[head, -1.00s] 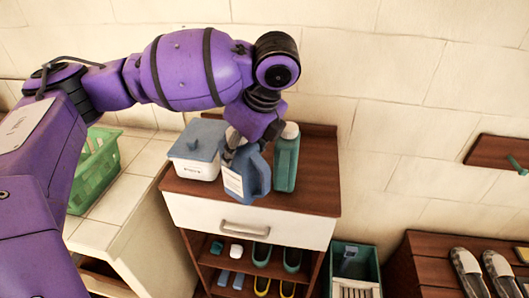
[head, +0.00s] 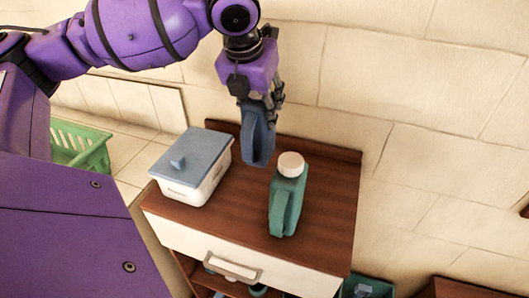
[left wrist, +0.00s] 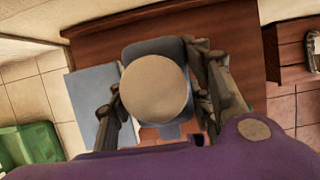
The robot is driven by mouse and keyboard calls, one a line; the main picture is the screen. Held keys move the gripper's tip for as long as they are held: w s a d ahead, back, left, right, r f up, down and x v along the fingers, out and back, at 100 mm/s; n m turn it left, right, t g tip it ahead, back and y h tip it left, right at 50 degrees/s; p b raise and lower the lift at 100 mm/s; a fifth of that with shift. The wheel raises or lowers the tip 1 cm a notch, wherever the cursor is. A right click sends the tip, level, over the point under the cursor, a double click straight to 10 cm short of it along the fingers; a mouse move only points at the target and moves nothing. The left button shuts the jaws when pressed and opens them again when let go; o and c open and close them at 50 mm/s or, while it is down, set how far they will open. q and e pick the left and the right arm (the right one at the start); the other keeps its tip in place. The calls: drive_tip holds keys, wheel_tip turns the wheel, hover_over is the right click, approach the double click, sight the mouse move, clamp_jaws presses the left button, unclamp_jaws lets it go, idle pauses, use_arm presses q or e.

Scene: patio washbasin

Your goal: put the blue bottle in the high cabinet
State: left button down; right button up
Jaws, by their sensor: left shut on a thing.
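The blue bottle (head: 257,140) hangs from my left gripper (head: 260,98), held above the back of the brown cabinet top. In the left wrist view the bottle's round beige cap (left wrist: 154,88) sits between the two fingers of my left gripper (left wrist: 160,95), which is shut on it. Part of the blue body shows behind the cap. No high cabinet can be made out in these views. My right gripper is not in view.
A teal bottle with a white cap (head: 287,195) stands on the brown cabinet top (head: 335,190). A white box with a blue-grey lid (head: 192,160) stands to the left. A green basket (head: 80,147) is farther left. A white drawer front (head: 230,255) is below.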

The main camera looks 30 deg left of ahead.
sight(259, 136)
use_arm(q)
wheel_tip(259, 136, down, 3)
drive_tip(key=shift+s+f, duration=0.1)
drive_tip(key=shift+f, duration=0.8)
drive_tip(key=shift+f+b, duration=0.3)
drive_tip(key=shift+f, duration=1.25)
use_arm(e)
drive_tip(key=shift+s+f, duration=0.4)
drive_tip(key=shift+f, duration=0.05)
use_arm(q)
drive_tip(key=c, duration=1.3)
unclamp_jaws()
drive_tip(key=shift+f, duration=0.15)
drive_tip(key=o, duration=0.4)
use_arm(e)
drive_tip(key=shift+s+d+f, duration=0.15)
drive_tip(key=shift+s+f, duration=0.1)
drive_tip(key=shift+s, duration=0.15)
